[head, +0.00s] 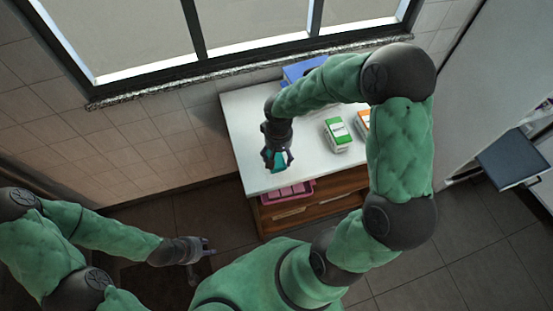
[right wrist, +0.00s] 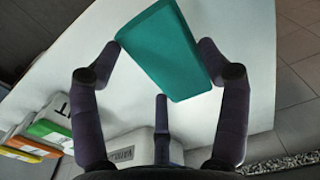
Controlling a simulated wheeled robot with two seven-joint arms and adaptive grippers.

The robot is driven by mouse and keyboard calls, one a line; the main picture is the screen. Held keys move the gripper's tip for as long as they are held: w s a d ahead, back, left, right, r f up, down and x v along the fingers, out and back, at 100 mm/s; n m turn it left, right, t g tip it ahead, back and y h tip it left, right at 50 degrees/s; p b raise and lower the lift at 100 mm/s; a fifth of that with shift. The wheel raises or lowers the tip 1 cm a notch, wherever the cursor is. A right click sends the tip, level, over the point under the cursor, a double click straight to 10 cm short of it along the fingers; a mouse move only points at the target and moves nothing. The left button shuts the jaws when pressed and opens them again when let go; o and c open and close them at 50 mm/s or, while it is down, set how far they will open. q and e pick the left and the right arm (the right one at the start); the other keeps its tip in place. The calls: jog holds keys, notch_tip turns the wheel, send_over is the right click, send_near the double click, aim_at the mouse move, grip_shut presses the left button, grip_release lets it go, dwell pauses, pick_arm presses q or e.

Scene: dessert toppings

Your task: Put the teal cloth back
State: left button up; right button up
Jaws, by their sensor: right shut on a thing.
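The teal cloth (head: 279,161) is a flat, folded-looking rectangle. My right gripper (head: 277,162) is shut on it and holds it over the left front part of the white countertop (head: 245,110). In the right wrist view the cloth (right wrist: 165,48) sits tilted between the two side fingers of my right gripper (right wrist: 164,48), with the white surface behind it. The gap between cloth and countertop is hard to tell. My left gripper (head: 205,247) is away from the counter at lower left, empty, with its fingers apart.
A green and white box (head: 338,134) and an orange box (head: 363,121) stand on the counter, right of my right gripper. A blue item (head: 303,70) is at the back by the window. A pink basket (head: 287,194) shows at the wooden front below the countertop.

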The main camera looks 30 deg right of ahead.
aim_at(276, 155)
jog(key=shift+w+a+f, duration=0.15)
jog(key=shift+a+f, duration=0.1)
jog(key=shift+f, duration=0.2)
jog(key=shift+w+f+b, duration=0.1)
jog(key=shift+f+b, duration=0.35)
jog(key=shift+f, duration=1.05)
jog(key=shift+f, duration=0.1)
jog(key=o, duration=1.1)
jog(key=shift+r, duration=0.3)
notch_tip(276, 155, up, 12)
jog(key=p, duration=0.2)
jog(key=shift+f+p, duration=0.15)
jog(key=shift+p, duration=0.25)
